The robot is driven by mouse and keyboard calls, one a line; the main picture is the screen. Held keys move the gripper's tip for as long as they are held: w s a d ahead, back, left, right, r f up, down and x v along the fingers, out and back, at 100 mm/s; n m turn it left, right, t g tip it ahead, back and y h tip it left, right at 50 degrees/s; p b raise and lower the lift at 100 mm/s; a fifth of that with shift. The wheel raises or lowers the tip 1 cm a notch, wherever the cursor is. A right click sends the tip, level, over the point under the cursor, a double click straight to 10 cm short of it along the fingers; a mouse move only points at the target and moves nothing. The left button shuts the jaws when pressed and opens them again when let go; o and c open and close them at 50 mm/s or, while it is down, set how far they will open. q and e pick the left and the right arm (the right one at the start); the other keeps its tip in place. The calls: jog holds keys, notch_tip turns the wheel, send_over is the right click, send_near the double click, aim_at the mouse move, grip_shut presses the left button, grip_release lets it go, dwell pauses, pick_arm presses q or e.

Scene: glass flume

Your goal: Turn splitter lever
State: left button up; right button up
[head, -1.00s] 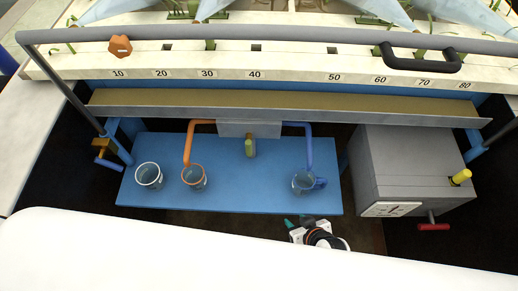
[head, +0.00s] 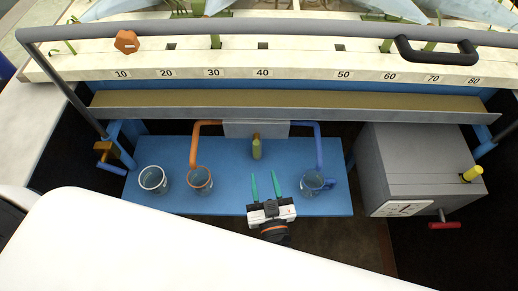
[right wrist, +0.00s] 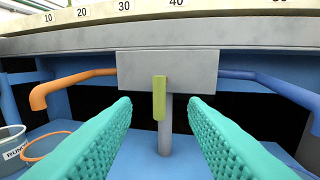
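The splitter is a grey box (head: 256,130) under the long trough, with an orange pipe (head: 193,145) to the left and a blue pipe (head: 319,145) to the right. Its yellow-green lever (head: 256,149) hangs upright at the front; it also shows in the right wrist view (right wrist: 159,98), between the fingers but farther off. My right gripper (head: 266,185) is open and empty, its two teal fingers pointing at the lever from the near side without touching it. My left gripper is not in view.
A blue shelf (head: 225,200) carries a white-rimmed cup (head: 152,179), an orange-rimmed cup (head: 199,180) under the orange pipe and a blue-handled cup (head: 313,182) under the blue pipe. A grey box with a dial (head: 420,165) stands right. The trough (head: 290,105) runs above.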

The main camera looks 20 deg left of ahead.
aim_at(257, 149)
jog(key=x, duration=0.9)
jog(key=shift+w+a, duration=0.25)
jog(key=shift+w, duration=0.1)
jog(key=shift+c, duration=0.2)
grip_shut()
